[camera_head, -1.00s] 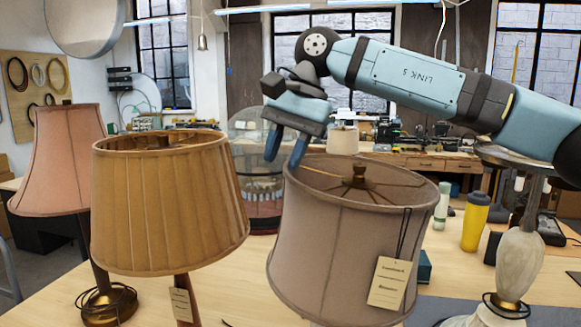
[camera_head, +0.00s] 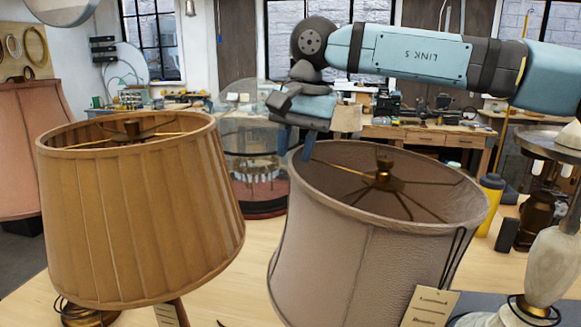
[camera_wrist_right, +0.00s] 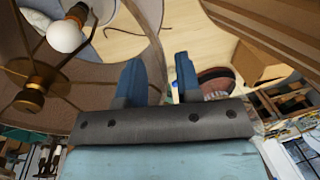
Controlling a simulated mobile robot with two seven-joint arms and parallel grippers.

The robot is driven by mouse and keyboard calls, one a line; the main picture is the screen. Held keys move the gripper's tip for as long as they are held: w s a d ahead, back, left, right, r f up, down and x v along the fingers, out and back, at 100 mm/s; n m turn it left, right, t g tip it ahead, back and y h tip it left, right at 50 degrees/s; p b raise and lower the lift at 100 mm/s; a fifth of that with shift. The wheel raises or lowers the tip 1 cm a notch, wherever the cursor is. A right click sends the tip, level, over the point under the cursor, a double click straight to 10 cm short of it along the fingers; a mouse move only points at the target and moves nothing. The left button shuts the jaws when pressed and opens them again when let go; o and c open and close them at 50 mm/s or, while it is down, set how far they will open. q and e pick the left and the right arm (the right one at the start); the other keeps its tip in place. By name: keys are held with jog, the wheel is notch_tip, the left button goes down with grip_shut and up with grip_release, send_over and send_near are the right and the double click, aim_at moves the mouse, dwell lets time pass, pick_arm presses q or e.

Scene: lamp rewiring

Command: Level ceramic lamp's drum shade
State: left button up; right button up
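A grey-taupe drum shade (camera_head: 375,245) fills the middle of the head view, its open top showing a brass spider fitting. Its rim looks lower on the right than on the left. A paper tag (camera_head: 430,307) hangs at its front right; the lamp body beneath is out of view. My right gripper (camera_head: 296,148) points down at the rim's far left. In the right wrist view the gripper (camera_wrist_right: 160,75) is open, one finger over the shade's inside and one outside, the shade wall (camera_wrist_right: 148,25) between. Contact cannot be told. A white bulb (camera_wrist_right: 65,36) shows inside. My left gripper is not in view.
A tan pleated shade (camera_head: 140,215) stands close on the left, a pink shade (camera_head: 22,150) behind it. A pale-bodied lamp (camera_head: 548,265) and a yellow bottle (camera_head: 489,203) are at the right. A glass dome (camera_head: 250,150) stands behind. Bare wooden tabletop shows between the shades.

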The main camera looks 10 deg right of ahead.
jog(key=shift+w+a+f+p, duration=0.1)
jog(key=shift+a+f+p, duration=0.15)
jog(key=shift+f, duration=0.95)
jog(key=shift+w+a+f+p, duration=0.1)
jog(key=shift+a+f, duration=0.1)
jog(key=shift+f, duration=0.95)
grip_shut()
